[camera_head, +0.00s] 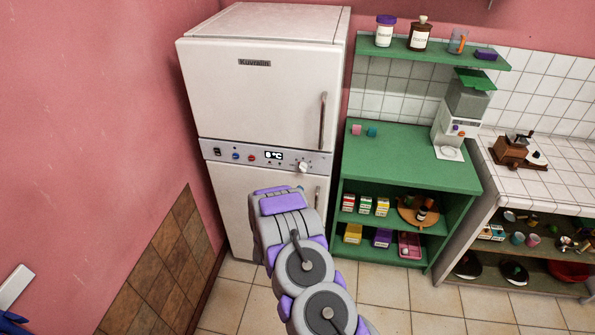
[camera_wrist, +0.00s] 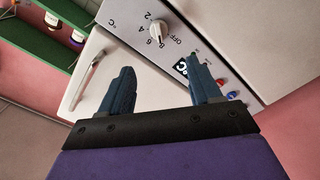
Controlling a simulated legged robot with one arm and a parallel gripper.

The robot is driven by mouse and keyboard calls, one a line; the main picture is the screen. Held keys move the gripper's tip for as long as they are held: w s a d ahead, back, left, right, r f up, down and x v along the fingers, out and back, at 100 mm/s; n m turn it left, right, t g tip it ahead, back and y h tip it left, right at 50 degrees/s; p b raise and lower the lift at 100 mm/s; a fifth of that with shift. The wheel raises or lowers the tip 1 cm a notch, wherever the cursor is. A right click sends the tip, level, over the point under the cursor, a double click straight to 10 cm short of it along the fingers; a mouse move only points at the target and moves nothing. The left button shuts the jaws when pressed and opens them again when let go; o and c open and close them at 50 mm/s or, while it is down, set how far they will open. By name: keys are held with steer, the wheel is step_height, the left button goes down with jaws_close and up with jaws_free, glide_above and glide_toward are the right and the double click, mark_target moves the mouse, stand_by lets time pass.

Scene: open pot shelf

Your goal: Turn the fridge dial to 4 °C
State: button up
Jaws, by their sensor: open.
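The white fridge (camera_head: 262,85) stands against the pink wall, with a grey control panel (camera_head: 215,155) between its two doors. The panel's display (camera_head: 274,156) reads 8 °C. The pale round dial (camera_head: 303,167) is at the panel's right side. The dial lies beyond the fingertips, roughly in line with the gap, not touched. In the head view my arm hides the gripper.
Both fridge doors are shut; the upper door has a long handle (camera_head: 322,120). Red and blue buttons (camera_head: 243,156) sit left of the display. A green shelf unit (camera_head: 400,155) with small boxes stands close on the fridge's right. The tiled floor (camera_head: 385,290) in front is clear.

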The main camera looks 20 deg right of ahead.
mark_target(300, 169)
steer(key=x, duration=1.4)
steer(key=shift+w+d+b, duration=0.2)
steer(key=shift+w+b, duration=0.05)
steer(key=shift+b, duration=0.05)
steer(key=shift+c, duration=0.4)
steer(key=c, duration=0.9)
